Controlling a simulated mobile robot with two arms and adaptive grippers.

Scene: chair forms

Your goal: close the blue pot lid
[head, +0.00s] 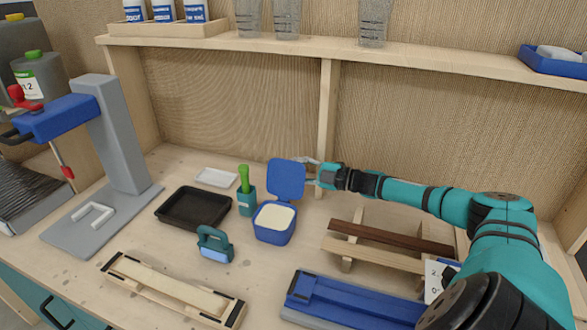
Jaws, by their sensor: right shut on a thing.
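The blue pot (275,235) stands on the middle of the workbench, with a pale cream filling showing inside. Its blue lid (286,178) is open and stands nearly upright at the back of the pot. My right gripper (311,172) comes in from the right and is at the right edge of the lid, shut on it. The fingers are small here and partly hidden by the lid. My left gripper is not in view.
Left of the pot are a teal holder with a green handle (245,190), a black tray (193,208) and a teal-handled block (214,244). Wooden bars on a rack (375,256) stand at right under my arm. A blue fixture (345,300) and a wooden frame (172,290) lie in front.

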